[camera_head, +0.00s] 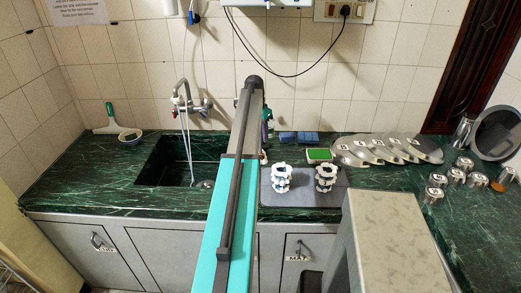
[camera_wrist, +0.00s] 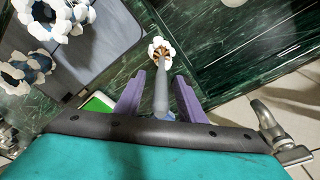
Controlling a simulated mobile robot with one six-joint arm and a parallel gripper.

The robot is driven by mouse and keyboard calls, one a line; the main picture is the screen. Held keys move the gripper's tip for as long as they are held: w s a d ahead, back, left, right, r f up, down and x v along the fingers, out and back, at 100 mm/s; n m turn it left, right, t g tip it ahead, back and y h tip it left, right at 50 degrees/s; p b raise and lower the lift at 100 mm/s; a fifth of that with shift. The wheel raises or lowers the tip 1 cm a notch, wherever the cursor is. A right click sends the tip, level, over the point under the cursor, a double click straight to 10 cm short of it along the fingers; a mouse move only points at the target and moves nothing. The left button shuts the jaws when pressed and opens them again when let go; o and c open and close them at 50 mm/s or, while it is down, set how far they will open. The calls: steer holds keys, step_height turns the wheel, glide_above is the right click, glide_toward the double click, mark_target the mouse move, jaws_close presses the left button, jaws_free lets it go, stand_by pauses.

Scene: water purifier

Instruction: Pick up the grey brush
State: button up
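The grey brush (camera_wrist: 160,92) shows in the wrist view as a long grey handle. Its round head with pale tufts lies at the far end, against the dark green counter. My gripper (camera_wrist: 161,80) has two purple fingers, one on each side of the handle. The fingers are apart, with a gap visible between each finger and the handle. In the head view my arm covers most of the gripper, and only a bit of purple finger (camera_head: 269,116) shows at its right. The brush is mostly hidden there behind my arm.
White knobbed pieces (camera_head: 282,178) (camera_head: 326,178) stand on a grey mat (camera_head: 320,198). A green sponge (camera_head: 319,155), blue items (camera_head: 298,137) and metal plates (camera_head: 375,150) lie right of my arm. The sink (camera_head: 165,165) and tap (camera_head: 192,104) are left.

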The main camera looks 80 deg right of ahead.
stand_by(0.4)
jaws_close()
steer(key=shift+r, duration=0.2)
steer(key=shift+r+b, duration=1.55)
steer(key=shift+r, duration=3.3)
